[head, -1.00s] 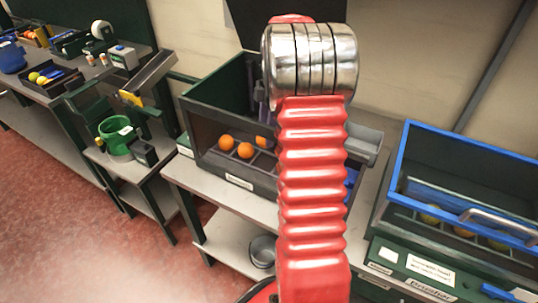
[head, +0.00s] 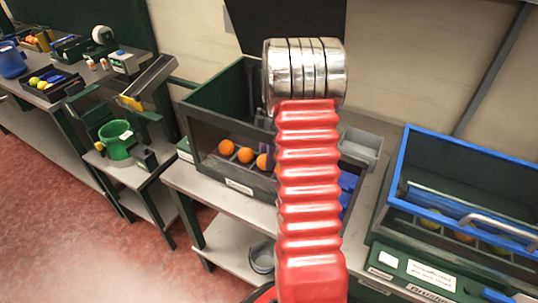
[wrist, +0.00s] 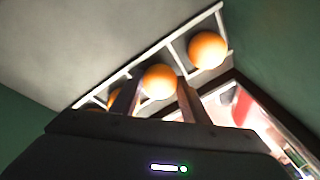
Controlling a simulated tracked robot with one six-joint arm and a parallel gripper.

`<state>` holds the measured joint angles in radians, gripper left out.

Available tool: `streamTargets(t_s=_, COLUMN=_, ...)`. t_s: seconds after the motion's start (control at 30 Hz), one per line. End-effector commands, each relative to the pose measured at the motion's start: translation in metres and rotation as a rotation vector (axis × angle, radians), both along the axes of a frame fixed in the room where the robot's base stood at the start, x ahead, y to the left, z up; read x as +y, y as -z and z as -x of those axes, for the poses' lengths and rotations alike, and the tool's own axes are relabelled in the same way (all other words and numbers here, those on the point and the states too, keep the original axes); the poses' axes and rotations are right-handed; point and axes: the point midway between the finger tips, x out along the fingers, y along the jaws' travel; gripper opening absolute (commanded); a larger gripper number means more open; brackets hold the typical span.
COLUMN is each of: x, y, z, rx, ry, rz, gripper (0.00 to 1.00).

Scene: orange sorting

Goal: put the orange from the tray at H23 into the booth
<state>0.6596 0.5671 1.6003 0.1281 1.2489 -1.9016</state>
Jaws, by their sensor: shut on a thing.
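My gripper (wrist: 156,90) is shut on an orange (wrist: 160,78), with one dark finger on either side of it in the wrist view. The orange is low in a row with other oranges (wrist: 208,50), at a pale divider rack (wrist: 205,22). In the head view this row is inside a dark box with green inner walls (head: 225,92), which looks like the booth. The orange nearest my arm (head: 263,161) seems to be the held one. My arm hides the box's right part and most of the gripper. No H23 label is readable.
A blue-framed case (head: 470,165) with fruit stands at right. A small grey bin (head: 360,147) stands right of the box. A green cylinder holder (head: 116,140) is on the left stand. A metal bowl (head: 262,257) sits on the lower shelf.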

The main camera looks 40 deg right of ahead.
Motion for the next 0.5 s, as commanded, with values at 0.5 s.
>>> streamTargets(t_s=0.5, x=-0.0003, y=0.0038, z=0.0001, rx=-0.001, ry=0.000, rz=0.000, gripper=0.49)
